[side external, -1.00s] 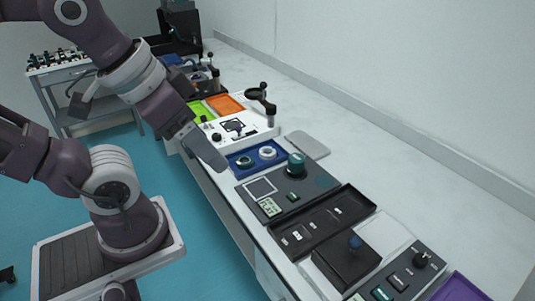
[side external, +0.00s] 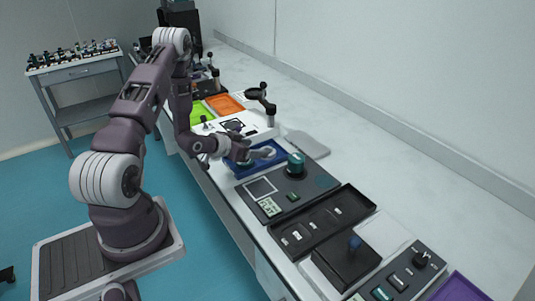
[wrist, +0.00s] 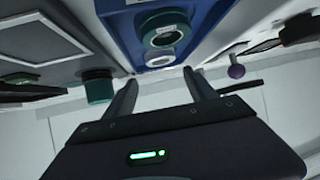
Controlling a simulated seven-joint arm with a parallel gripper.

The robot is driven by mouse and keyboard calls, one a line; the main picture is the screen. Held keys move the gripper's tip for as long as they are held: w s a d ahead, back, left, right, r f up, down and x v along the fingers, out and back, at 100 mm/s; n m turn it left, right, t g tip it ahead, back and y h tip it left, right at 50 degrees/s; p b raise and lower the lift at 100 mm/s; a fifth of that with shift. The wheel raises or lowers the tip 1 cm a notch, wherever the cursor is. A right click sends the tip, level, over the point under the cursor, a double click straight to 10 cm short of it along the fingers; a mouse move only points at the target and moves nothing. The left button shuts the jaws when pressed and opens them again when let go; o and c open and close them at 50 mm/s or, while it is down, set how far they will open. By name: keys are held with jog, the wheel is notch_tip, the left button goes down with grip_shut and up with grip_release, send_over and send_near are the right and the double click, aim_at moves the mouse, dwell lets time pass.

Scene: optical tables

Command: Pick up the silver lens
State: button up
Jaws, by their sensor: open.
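The blue tray (side external: 240,174) stands on the bench; its side also shows in the wrist view (wrist: 115,30). The silver lens (side external: 268,152) is a pale ring at the tray's back right, partly hard to separate from my gripper. In the wrist view the silver lens (wrist: 160,61) shows as a light rim between my finger lines. A darker green ring (wrist: 165,36) lies beside it in the tray. My gripper (side external: 258,155) is low over the tray. In the wrist view my gripper (wrist: 163,88) has its fingers spread, with nothing held between them.
A teal cylinder (side external: 296,163) stands on a dark panel just right of the tray, close to my gripper. A post with a dark round holder (side external: 264,98) rises behind the tray. Orange (side external: 225,104) and green trays lie farther back. A grey plate (side external: 309,145) lies behind.

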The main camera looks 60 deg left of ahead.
aim_at(272, 151)
jog(key=shift+s+f, duration=0.2)
jog(key=shift+f, duration=0.35)
jog(key=x, duration=0.7)
jog(key=shift+s+a, duration=0.1)
jog(key=shift+a, duration=0.1)
grip_shut()
jog(key=shift+s, duration=0.1)
